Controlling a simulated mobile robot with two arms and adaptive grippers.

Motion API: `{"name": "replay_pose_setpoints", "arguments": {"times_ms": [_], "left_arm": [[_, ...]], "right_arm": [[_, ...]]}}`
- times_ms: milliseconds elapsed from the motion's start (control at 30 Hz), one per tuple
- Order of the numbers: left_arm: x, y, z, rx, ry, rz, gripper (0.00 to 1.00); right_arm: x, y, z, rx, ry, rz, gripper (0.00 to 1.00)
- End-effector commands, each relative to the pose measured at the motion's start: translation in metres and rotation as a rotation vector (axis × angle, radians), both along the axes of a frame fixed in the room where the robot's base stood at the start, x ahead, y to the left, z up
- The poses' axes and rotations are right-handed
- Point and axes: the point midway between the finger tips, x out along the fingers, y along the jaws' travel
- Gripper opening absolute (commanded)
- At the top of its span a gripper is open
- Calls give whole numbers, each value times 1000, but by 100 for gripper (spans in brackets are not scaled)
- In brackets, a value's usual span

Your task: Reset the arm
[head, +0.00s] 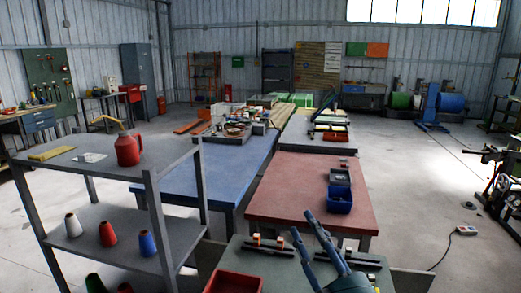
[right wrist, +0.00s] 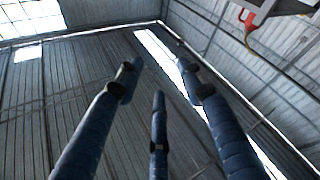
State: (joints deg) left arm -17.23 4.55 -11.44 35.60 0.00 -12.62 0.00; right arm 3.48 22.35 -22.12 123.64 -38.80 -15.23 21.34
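My right gripper (head: 309,228) shows at the bottom of the head view, its blue fingers pointing up in front of the near grey-green table. In the right wrist view its three blue fingers (right wrist: 160,78) are spread apart with nothing between them. My left gripper is not in view.
A grey shelf cart (head: 60,219) with a red can (head: 128,149) and cones stands at left. Open floor (head: 420,200) lies at right, with a pendant control (head: 466,230).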

Motion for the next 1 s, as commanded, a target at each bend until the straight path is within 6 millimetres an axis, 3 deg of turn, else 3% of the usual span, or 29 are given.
{"name": "replay_pose_setpoints", "arguments": {"times_ms": [33, 167, 267, 400, 600, 900, 933, 1000], "left_arm": [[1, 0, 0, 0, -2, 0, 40], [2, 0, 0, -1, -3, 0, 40], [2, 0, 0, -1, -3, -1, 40], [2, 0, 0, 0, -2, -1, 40], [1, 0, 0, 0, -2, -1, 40], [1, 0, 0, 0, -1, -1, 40], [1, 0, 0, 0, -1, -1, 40], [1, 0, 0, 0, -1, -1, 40]], "right_arm": [[-1, -24, -33, 62, 124, -82, 38], [-19, -73, -117, 159, 430, -260, 38], [-52, -96, -183, 203, 667, -357, 38], [-117, -110, -260, 230, 980, -444, 38], [-200, -110, -319, 232, 1295, -485, 38], [-300, -98, -356, 211, 1621, -479, 38], [-310, -97, -358, 207, 1651, -477, 38], [-300, -97, -380, 203, 1651, -480, 38]]}}
